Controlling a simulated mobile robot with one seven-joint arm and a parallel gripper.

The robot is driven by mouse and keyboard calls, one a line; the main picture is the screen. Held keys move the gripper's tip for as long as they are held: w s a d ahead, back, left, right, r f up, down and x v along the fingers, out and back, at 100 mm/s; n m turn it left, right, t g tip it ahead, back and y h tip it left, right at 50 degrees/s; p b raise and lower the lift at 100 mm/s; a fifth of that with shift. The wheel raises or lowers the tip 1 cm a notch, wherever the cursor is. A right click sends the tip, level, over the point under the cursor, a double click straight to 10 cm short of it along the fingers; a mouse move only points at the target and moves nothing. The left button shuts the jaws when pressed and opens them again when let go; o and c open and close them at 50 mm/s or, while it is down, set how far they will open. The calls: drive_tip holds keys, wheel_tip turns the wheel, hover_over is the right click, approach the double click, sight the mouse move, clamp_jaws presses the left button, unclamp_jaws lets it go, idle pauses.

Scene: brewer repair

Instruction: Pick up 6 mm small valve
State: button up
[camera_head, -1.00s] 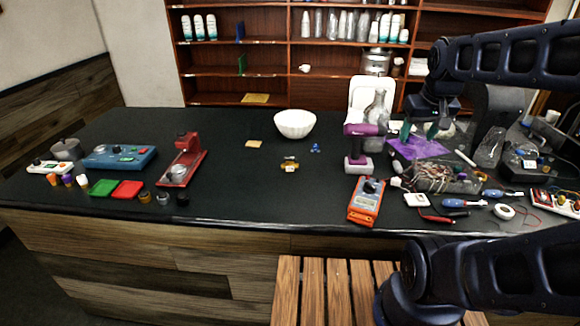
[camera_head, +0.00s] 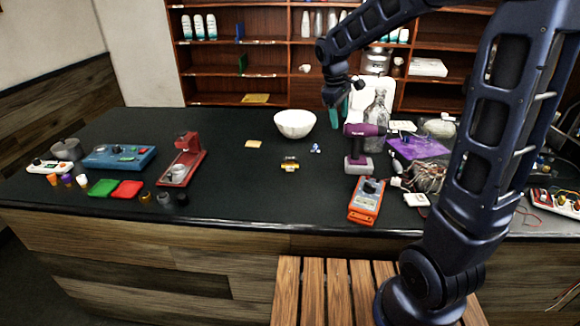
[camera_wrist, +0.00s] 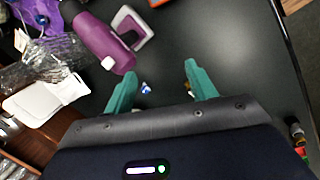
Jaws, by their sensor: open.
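A small blue-and-white part (camera_head: 315,148) lies on the dark counter, right of a small brass-and-yellow part (camera_head: 290,164). I cannot tell for sure which is the 6 mm small valve. My gripper (camera_head: 339,118) is open and empty above the counter, near the glass bottle. In the wrist view my gripper (camera_wrist: 160,70) shows two teal fingers spread wide. The blue part (camera_wrist: 146,88) shows between them, nearer the left finger, and is not touched. The brass part is mostly hidden by the right finger there.
A white bowl (camera_head: 295,124) stands left of my gripper. The counter's front middle is clear.

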drive_tip(key=w+a+f+n+h, duration=0.1)
drive_tip(key=w+a+f+n, duration=0.15)
drive_tip(key=a, duration=0.25)
drive_tip(key=w+a+f+n, duration=0.1)
drive_tip(key=a+f, duration=0.3)
drive_tip(key=a, duration=0.1)
drive_tip(key=n+h, duration=0.1)
drive_tip(key=n, duration=0.3)
approach(290, 158)
drive_tip(key=f, duration=0.1)
drive_tip(key=x, duration=0.5)
drive_tip(key=shift+s+d+f, duration=0.1)
drive_tip(key=shift+s+f, duration=0.1)
drive_tip(key=shift+w+x, duration=0.2)
drive_tip(key=shift+x, duration=2.75)
drive_tip(key=shift+d+r, duration=0.1)
drive_tip(key=c, duration=1.2)
drive_tip(key=shift+o, duration=0.2)
